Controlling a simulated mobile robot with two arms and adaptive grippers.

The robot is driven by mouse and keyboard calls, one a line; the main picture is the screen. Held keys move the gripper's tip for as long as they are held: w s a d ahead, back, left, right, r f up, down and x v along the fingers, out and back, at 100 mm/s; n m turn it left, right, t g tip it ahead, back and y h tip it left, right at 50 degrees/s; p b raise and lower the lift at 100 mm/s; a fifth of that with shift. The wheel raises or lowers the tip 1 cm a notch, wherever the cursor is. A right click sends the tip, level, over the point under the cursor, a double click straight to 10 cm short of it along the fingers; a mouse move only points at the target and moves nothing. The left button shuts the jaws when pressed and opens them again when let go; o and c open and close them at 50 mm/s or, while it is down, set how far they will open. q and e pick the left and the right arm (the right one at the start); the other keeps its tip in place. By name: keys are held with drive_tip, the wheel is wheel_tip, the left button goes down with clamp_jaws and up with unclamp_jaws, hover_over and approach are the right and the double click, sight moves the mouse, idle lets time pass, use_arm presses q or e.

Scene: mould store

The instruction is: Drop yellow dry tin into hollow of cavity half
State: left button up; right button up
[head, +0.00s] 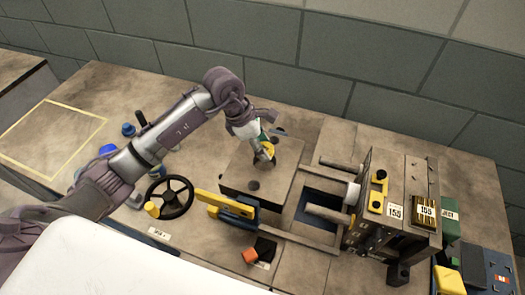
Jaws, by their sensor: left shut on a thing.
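My left gripper (264,150) reaches in from the left and is shut on the yellow tin (269,151), which shows only in part between the fingers. The gripper points down over a square grey-brown block (238,180) with dark round holes near its corners, which looks like the cavity half. The gripper and tin cover the block's middle, so its hollow is hidden. I cannot tell whether the tin is above the hollow or partly inside it. My right gripper is not in view.
A press-like frame with rods and an upright plate stack (405,205) stands right of the block. A yellow-and-blue clamp (225,203), a black handwheel (170,198) and an orange-and-black piece (258,252) lie in front. A taped square (50,138) at left is empty.

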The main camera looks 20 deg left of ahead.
use_arm(q)
wheel_tip(320, 180, down, 3)
drive_tip(key=shift+f+p, duration=0.15)
drive_tip(key=shift+p, duration=0.4)
drive_tip(key=shift+f, duration=0.1)
drive_tip(key=shift+f+b, duration=0.6)
drive_tip(key=shift+b, duration=0.2)
drive_tip(key=o, duration=1.1)
drive_tip(key=shift+c, duration=0.2)
drive_tip(key=shift+s, duration=0.1)
drive_tip(key=shift+r, duration=0.1)
